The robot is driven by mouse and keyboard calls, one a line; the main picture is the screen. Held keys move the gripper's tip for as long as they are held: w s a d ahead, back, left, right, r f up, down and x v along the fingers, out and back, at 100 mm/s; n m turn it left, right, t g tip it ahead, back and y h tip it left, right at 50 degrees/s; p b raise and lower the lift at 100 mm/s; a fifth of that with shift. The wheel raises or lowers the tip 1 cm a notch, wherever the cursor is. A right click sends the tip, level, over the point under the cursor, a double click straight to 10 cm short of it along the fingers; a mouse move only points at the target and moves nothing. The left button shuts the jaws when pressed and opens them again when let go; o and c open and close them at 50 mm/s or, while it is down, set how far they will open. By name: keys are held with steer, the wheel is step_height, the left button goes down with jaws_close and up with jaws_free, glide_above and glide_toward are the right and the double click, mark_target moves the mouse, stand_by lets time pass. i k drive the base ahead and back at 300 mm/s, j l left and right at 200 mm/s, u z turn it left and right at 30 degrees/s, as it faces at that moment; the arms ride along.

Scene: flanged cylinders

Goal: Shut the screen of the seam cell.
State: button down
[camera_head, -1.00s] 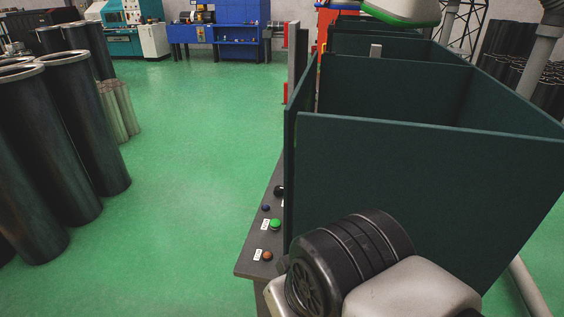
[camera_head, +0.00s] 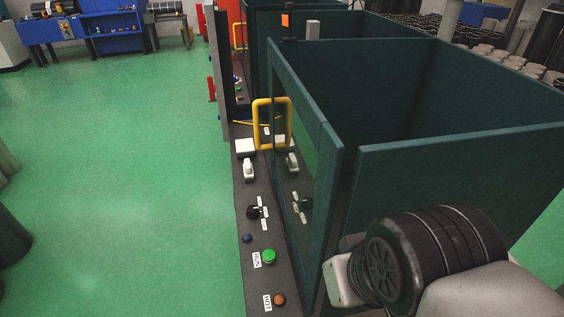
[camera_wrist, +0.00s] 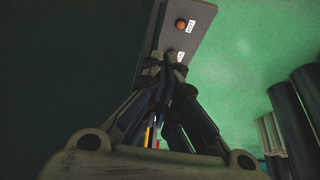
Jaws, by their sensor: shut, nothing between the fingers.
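The seam cell (camera_head: 450,165) is a dark green walled enclosure, open at the top, at the right of the head view. Its screen (camera_head: 327,190) is a framed panel with a see-through window on the side facing the aisle. A yellow loop handle (camera_head: 257,125) stands at the far part of that side. I cannot tell how far the screen is open. My gripper (camera_wrist: 168,68) shows in the wrist view, shut and empty, over the near end of the control ledge. It is hidden in the head view, where my arm is at the near corner, well short of the handle.
The grey ledge (camera_head: 254,190) carries a green button (camera_head: 268,256), an orange-red button (camera_head: 279,300), a black knob and labels. The red button also shows in the wrist view (camera_wrist: 181,24). Another green-walled cell stands behind. Green floor at left is clear; dark cylinders (camera_wrist: 292,110) stand beyond.

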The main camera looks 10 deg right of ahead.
mark_target(307, 153)
steer(key=k+j, duration=0.1)
steer(key=j, duration=0.85)
steer(key=k+j, duration=0.15)
steer(key=j, duration=0.3)
steer(key=i+j+z, duration=0.25)
steer(key=i+j, duration=0.85)
steer(key=i+l, duration=0.6)
steer(key=i, duration=0.05)
